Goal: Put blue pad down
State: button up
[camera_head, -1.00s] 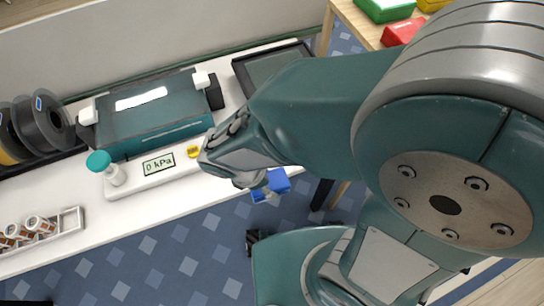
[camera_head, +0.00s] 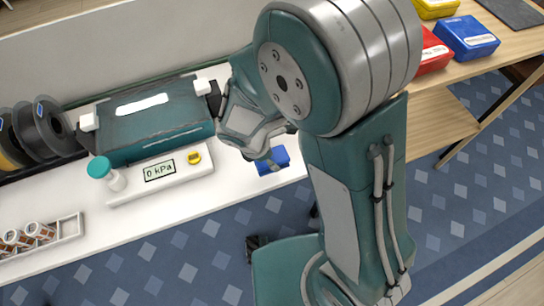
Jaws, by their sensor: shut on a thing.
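The blue pad (camera_head: 279,158) is a small blue block at the end of my gripper (camera_head: 266,158). My gripper is shut on it and points down. The pad appears over the right end of the white bench (camera_head: 215,184), near its front edge. I cannot tell whether it touches the bench top. The fingers and my arm hide part of the pad.
A teal machine (camera_head: 150,127) stands at the back, with a 0 kPa display unit (camera_head: 160,171) before it. Black spools (camera_head: 45,122) and a cup rack (camera_head: 45,232) are at left. A wooden table (camera_head: 510,40) holds red (camera_head: 433,52), blue (camera_head: 466,37) and yellow (camera_head: 435,8) boxes.

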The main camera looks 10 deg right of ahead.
jog(key=w+f, duration=0.1)
jog(key=f, duration=0.1)
jog(key=w+f, duration=0.1)
jog(key=shift+w+d+f, duration=0.15)
jog(key=shift+w+d, duration=0.1)
jog(key=shift+w, duration=0.05)
jog(key=f, duration=0.3)
jog(key=shift+w, duration=0.25)
jog(key=shift+f, duration=0.1)
jog(key=shift+c, duration=0.4)
jog(key=o, duration=1)
jog(key=shift+f, duration=0.25)
jog(key=w+v, duration=0.1)
jog(key=v, duration=0.9)
jog(key=shift+s+a+r, duration=0.3)
jog(key=shift+s+r, duration=0.1)
